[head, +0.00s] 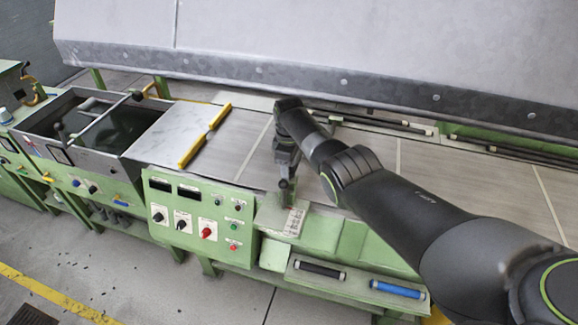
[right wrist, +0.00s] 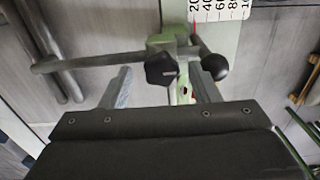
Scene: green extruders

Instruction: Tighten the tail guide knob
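A black star-shaped knob (right wrist: 160,68), which I take to be the tail guide knob, sits on a pale green bracket in the right wrist view. My right gripper (right wrist: 163,82) is open. One finger is on each side of the knob, with visible gaps and no clear contact. In the head view my right gripper (head: 287,186) points down at the front edge of the green machine, beside a printed scale (head: 294,221). There the gripper hides the knob. My left gripper is not in view.
A rod with a black ball end (right wrist: 214,66) is close to the right finger. A grey bar (right wrist: 92,60) runs left from the bracket. The green control panel (head: 200,217) and black (head: 319,270) and blue (head: 397,289) handles are along the front. A large grey hood (head: 330,40) is behind.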

